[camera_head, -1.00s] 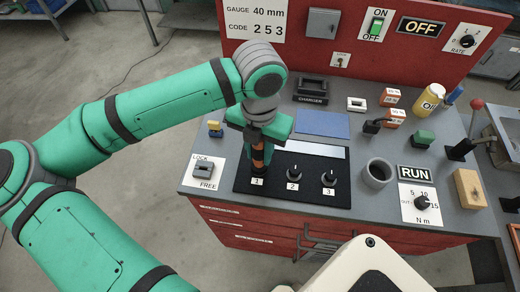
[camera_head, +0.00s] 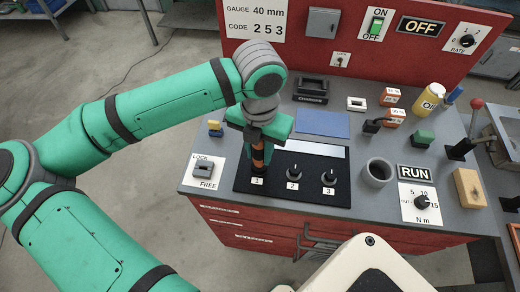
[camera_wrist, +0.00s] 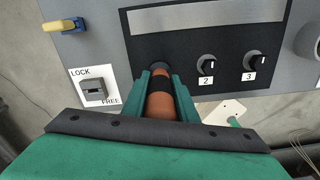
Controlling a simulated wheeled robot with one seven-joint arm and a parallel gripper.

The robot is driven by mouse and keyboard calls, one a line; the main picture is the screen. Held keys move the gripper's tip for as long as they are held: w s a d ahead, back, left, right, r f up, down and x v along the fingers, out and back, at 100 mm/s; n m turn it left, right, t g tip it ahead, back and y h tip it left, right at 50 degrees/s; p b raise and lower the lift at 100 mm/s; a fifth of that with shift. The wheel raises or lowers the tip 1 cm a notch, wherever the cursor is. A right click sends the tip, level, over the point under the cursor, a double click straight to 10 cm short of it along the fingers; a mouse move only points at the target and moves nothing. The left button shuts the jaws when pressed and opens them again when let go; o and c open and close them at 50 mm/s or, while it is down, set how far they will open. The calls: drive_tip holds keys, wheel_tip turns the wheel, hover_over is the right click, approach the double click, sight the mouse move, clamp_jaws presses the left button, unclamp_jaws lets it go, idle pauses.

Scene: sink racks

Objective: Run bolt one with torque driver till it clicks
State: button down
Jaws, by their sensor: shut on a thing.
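My gripper (camera_head: 259,150) is shut on the torque driver (camera_head: 258,156), an orange and black cylinder. The driver stands upright over position 1 on the black plate (camera_head: 310,190). Bolt one is hidden beneath the driver; only its label "1" (camera_head: 257,181) shows in the head view. Bolt two (camera_head: 293,173) and bolt three (camera_head: 328,178) are black round heads with white marks, to the right. In the wrist view the driver (camera_wrist: 160,105) sits between my two green fingers, its tip at the plate. I cannot tell whether it is seated on the bolt.
A LOCK/FREE switch (camera_head: 203,169) is just left of the plate. A grey cup (camera_head: 377,173), a "RUN" sign (camera_head: 415,172) and an N m dial (camera_head: 421,202) stand to the right. A blue mat (camera_head: 322,123) and a charger (camera_head: 311,90) lie behind.

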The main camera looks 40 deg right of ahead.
drive_tip(key=shift+r, duration=2.5)
drive_tip(key=shift+w, duration=0.1)
